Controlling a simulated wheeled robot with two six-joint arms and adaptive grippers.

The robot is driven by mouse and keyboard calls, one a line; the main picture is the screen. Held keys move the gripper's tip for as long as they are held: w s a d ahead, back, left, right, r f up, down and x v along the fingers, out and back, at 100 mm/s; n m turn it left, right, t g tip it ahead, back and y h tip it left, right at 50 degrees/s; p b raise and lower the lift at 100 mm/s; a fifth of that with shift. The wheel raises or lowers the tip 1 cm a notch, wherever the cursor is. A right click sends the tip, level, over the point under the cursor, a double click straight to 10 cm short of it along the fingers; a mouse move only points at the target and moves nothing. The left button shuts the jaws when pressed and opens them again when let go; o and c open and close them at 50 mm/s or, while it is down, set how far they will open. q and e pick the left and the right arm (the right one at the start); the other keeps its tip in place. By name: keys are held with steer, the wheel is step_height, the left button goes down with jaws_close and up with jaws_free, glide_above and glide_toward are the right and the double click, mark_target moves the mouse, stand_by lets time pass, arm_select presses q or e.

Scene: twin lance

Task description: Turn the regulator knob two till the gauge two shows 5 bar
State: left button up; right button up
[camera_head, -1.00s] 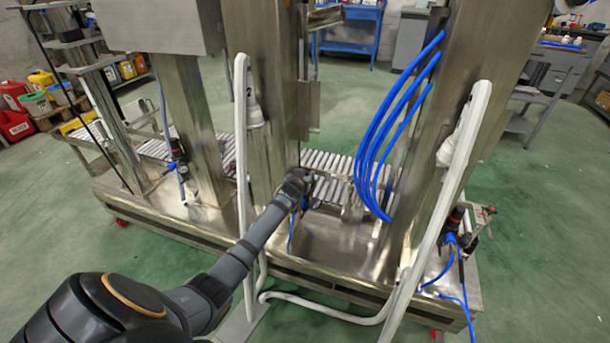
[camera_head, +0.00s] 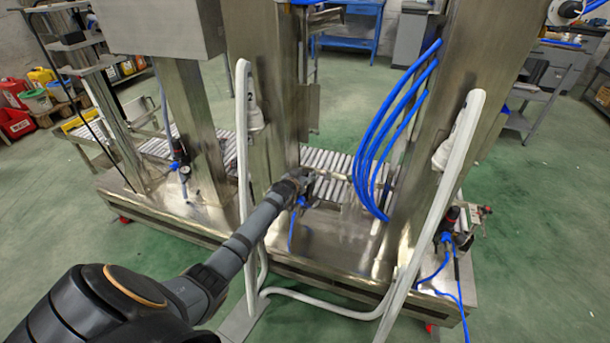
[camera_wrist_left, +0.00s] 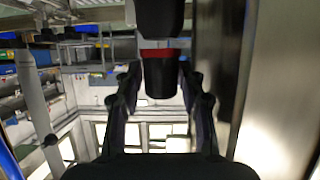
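My left gripper (camera_head: 302,178) is at the middle column of the steel machine, low down by the roller conveyor. In the left wrist view its two fingers (camera_wrist_left: 160,88) are spread on either side of a black knob with a red ring (camera_wrist_left: 160,75). A narrow gap shows between the knob and each finger. In the head view my gripper hides this regulator; only blue hose (camera_head: 292,230) shows below it. Other regulators stand at the left (camera_head: 178,150) and right (camera_head: 452,216) of the machine. No gauge two reading is legible. My right gripper is not in view.
White bent pipes (camera_head: 242,150) stand in front of the columns, one close to my left forearm. Blue hoses (camera_head: 385,130) hang to the right of my gripper. A steel column wall (camera_wrist_left: 280,90) is close on the right in the wrist view. Green floor in front is free.

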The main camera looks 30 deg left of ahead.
arm_select(q)
steer(key=shift+s, duration=0.3)
steer(key=v, duration=1.1)
steer(key=shift+d+r, duration=0.15)
steer(key=shift+r, duration=0.1)
steer(key=shift+s, duration=0.15)
